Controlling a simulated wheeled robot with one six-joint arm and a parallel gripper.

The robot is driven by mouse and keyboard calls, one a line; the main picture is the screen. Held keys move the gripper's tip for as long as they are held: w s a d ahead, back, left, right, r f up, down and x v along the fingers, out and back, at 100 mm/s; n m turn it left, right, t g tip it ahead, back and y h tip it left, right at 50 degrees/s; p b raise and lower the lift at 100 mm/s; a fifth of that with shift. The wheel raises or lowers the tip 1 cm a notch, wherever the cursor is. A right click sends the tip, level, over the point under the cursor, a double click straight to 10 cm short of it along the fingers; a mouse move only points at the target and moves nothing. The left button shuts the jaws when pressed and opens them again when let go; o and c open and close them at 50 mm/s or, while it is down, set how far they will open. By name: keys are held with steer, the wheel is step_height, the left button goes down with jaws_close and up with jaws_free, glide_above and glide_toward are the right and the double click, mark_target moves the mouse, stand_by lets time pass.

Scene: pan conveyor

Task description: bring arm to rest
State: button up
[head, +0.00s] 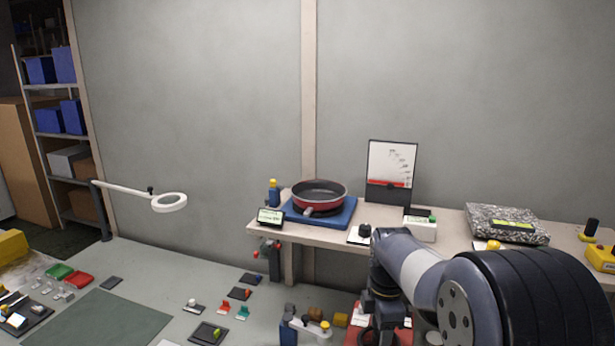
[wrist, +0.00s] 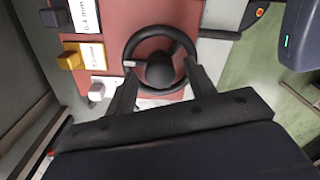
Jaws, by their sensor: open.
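My arm (head: 425,265) reaches in from the lower right of the head view and bends down in front of the shelf. Its lower end is over a red plate by the bench, and I cannot make out the fingers there. In the wrist view my gripper (wrist: 160,82) is open, with its two dark fingers apart and nothing held between them. A black ring with a round hub (wrist: 160,72) lies on the red plate (wrist: 115,18) just beyond the fingertips. I cannot tell whether the fingers touch it.
A red pan (head: 320,194) sits on a blue base (head: 338,217) on the wall shelf (head: 455,236). A magnifier lamp (head: 168,203) stands at left. Small parts crowd the bench (head: 230,275). In the wrist view, labelled blocks (wrist: 68,60) line the plate's left side.

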steer(key=shift+r, duration=0.4)
step_height(320, 180, up, 10)
steer(key=b, duration=0.1)
step_height(320, 180, down, 11)
steer(key=shift+f+p, duration=0.1)
steer(key=shift+p, duration=0.45)
steer(key=m, duration=0.5)
steer(key=shift+b, duration=0.4)
steer(key=m+b, duration=0.1)
steer(key=m, duration=0.5)
steer(key=shift+m, duration=0.3)
steer(key=m+b, duration=0.1)
steer(key=m, duration=0.5)
steer(key=shift+b, duration=0.3)
steer(key=m+b, duration=0.1)
steer(key=m, duration=0.4)
steer(key=shift+r+m+b, duration=0.2)
steer(key=shift+m+b, duration=0.15)
steer(key=shift+m, duration=0.05)
